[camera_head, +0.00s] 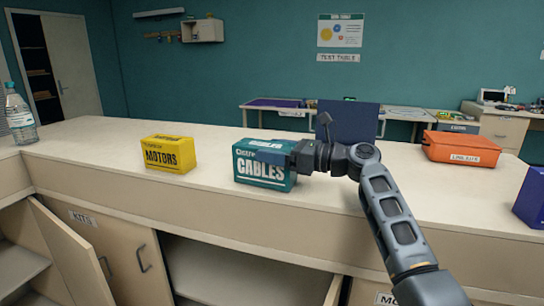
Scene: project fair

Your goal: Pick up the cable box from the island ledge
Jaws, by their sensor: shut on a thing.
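The cable box (262,170) is a teal box with "CABLES" in white letters on its front. It is on or just above the island ledge (215,190), right of the yellow motors box; I cannot tell whether it touches the surface. My gripper (283,156) reaches in from the right and is shut on the upper right part of the cable box. My gripper hides part of the box's top and right side, and its fingertips are hard to make out. The box looks upright.
A yellow motors box (168,154) stands to the left, with clear ledge between. A water bottle (19,117) stands at the far left. An orange case (461,149) lies to the right, and a blue box (530,204) at the right edge. A cabinet door (72,255) hangs open below.

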